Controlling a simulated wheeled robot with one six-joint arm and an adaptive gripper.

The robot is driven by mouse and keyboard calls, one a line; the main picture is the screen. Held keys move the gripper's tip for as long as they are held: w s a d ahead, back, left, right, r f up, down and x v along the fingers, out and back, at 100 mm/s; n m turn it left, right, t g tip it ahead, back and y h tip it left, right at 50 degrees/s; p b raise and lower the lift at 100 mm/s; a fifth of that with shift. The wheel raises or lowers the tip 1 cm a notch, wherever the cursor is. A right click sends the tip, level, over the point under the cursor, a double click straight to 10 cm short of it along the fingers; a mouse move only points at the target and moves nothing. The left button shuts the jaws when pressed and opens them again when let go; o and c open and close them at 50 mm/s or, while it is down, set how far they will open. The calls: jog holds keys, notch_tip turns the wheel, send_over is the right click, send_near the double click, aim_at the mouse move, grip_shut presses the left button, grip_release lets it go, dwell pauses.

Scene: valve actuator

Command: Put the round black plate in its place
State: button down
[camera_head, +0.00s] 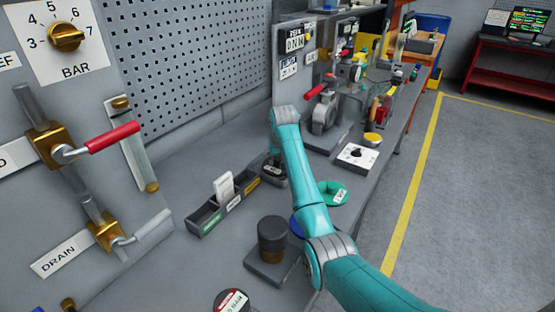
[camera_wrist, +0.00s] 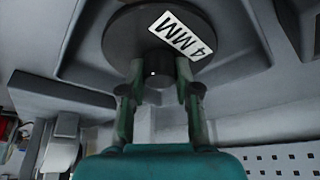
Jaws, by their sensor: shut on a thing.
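The round black plate (camera_wrist: 125,38) fills the top of the wrist view, with a white "4 MM" label on its face and a short dark knob (camera_wrist: 160,66) at its middle. My gripper (camera_wrist: 158,80) is shut on this knob, one finger on each side. The plate is over or in a grey, raised-edged holder; I cannot tell whether it touches it. In the head view my gripper (camera_head: 275,150) points down beside the compartment tray, and a small part of the dark plate (camera_head: 273,170) shows below it. My arm hides part of the bench.
A compartment tray (camera_head: 205,222) with a white card is left of my gripper. A dark cylinder (camera_head: 272,238) on a grey base, a teal labelled piece (camera_head: 333,192) and a white square plate (camera_head: 357,155) are near my arm. A red-handled valve (camera_head: 110,138) juts out at left.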

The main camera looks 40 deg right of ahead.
jog(key=c, duration=0.8)
grip_release()
jog(key=shift+f, duration=0.1)
jog(key=v, duration=1.2)
